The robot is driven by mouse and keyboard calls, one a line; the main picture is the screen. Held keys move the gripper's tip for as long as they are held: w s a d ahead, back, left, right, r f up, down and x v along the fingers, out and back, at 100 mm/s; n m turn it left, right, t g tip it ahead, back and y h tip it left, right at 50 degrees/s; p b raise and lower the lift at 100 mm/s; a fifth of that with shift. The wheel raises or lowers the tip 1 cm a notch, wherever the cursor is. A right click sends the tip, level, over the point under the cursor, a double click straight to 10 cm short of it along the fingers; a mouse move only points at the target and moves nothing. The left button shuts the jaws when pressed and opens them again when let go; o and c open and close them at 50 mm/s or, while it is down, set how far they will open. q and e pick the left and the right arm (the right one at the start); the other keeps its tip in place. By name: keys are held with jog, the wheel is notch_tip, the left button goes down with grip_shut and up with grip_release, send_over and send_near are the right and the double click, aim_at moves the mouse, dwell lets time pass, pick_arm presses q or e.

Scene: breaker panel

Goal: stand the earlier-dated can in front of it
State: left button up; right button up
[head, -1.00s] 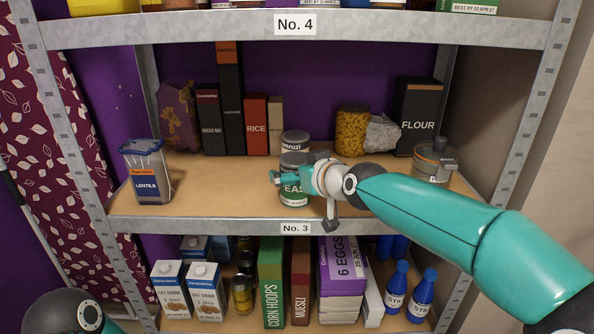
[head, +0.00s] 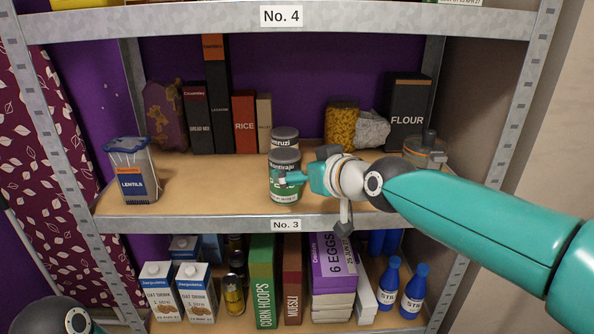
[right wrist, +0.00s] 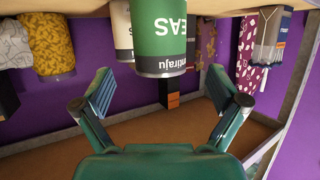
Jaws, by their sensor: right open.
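A green-labelled can of peas (head: 283,186) with a grey upper band stands upright near the front of shelf No. 3. A second grey-topped can (head: 284,136) stands right behind it, its lower part hidden. My right gripper (head: 304,166) is open at the right side of the peas can, one finger reaching across its front. In the right wrist view the picture is upside down; the peas can (right wrist: 162,42) is just beyond the spread fingers (right wrist: 160,88), with clear space between. I cannot read a date on either can. My left gripper is not in view.
Lentils (head: 132,178) stand at the left of shelf No. 3 (head: 215,222). Boxes, a pasta jar (head: 341,126) and flour (head: 406,115) line the back. A lidded jar (head: 424,152) is behind my right arm.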

jog(key=shift+s+d+r+p, duration=0.15)
jog(key=shift+s+p, duration=0.25)
jog(key=shift+s, duration=0.45)
jog(key=s+b, duration=0.6)
jog(key=s, duration=0.2)
jog(key=shift+s, duration=0.3)
